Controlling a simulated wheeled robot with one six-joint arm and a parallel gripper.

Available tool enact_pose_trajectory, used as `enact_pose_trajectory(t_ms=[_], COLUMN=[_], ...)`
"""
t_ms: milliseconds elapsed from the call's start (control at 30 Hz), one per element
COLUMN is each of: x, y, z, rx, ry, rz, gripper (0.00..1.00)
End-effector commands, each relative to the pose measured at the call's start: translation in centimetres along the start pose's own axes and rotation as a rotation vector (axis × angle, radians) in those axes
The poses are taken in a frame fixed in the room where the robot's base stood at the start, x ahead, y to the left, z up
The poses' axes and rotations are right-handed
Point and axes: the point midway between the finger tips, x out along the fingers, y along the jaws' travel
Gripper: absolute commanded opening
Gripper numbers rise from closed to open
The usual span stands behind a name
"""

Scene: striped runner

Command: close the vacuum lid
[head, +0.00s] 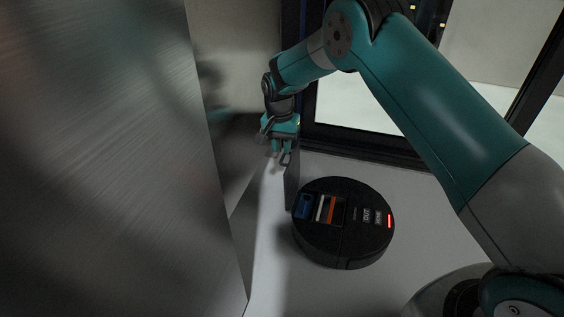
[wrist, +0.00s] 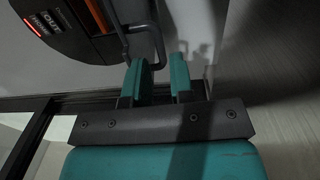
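The robot vacuum (head: 343,250) is a round black disc on the pale floor, with a red light, labels and an open bay showing blue, white and orange parts. Its lid (head: 291,183) stands up as a thin dark panel at the bay's left edge, seen nearly edge-on. My gripper (head: 282,157) points down beside the upper part of the lid, on its left. Part of the vacuum (wrist: 85,45) shows at the upper left. Whether a finger touches the lid is unclear.
A large brushed-metal surface (head: 110,160) fills the left of the head view. Dark window frames (head: 360,145) stand behind the vacuum. The pale floor (head: 320,290) in front of the vacuum is clear.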

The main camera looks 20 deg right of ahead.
Motion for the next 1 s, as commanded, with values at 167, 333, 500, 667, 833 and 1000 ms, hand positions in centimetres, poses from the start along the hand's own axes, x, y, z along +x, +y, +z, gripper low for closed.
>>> enact_pose_trajectory(t_ms=[167,333,500,667,833,1000], x=[2.4,2.8,2.8,2.7,2.7,2.6], y=[0.0,0.0,0.0,0.0,0.0,-0.2], z=[0.0,0.0,0.0,0.0,0.0,0.4], rx=[0.0,0.0,0.0,0.0,-0.001,-0.01], ry=[0.0,0.0,0.0,0.0,0.0,-0.001], rz=[0.0,0.0,0.0,0.0,0.0,-0.014], gripper=[0.22,0.22,0.22,0.0,0.0,0.0])
